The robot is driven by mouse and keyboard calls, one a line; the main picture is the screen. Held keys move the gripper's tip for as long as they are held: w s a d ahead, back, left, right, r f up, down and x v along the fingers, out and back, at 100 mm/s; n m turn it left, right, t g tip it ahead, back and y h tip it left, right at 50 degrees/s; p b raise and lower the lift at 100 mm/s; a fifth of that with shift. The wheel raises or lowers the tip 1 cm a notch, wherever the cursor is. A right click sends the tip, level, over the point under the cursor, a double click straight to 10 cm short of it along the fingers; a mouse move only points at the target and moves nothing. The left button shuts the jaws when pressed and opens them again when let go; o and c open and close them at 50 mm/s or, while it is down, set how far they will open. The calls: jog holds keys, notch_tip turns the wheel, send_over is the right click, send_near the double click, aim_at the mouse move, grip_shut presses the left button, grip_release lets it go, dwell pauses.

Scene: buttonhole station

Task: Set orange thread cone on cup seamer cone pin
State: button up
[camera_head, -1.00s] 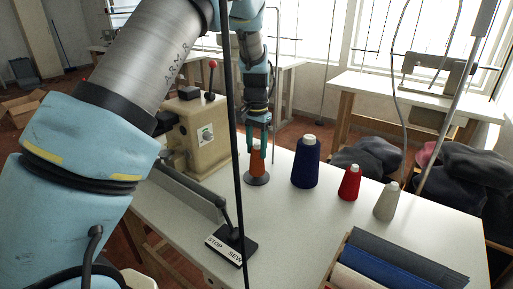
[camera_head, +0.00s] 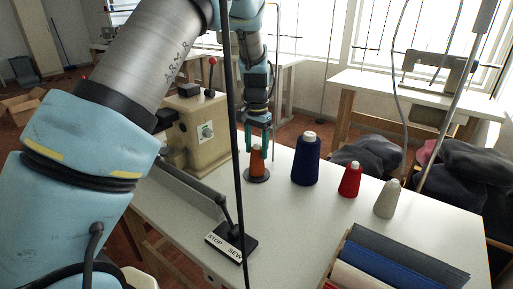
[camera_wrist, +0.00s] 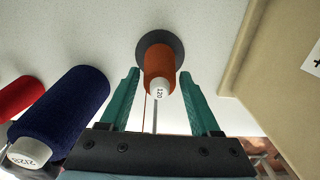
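The orange thread cone (camera_head: 257,163) stands upright on a dark round base (camera_head: 257,177) on the white table, beside the beige machine. In the wrist view the orange cone (camera_wrist: 160,60) shows its white top marked 120, with the dark disc (camera_wrist: 175,42) around its far end. In the wrist view my gripper (camera_wrist: 158,76) is open, with a teal finger on each side of the cone and gaps between.
A navy cone (camera_head: 306,162), a red cone (camera_head: 350,180) and a pale grey cone (camera_head: 387,200) stand to the right. The beige machine (camera_head: 203,130) is close on the left. A STOP/SEW pedal (camera_head: 232,243) and blue fabric (camera_head: 400,265) lie in front.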

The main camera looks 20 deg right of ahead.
jog(key=shift+o, duration=1.4)
notch_tip(320, 180, up, 11)
jog(key=shift+f+b, duration=0.1)
jog(key=shift+b, duration=0.6)
jog(key=shift+a, duration=0.1)
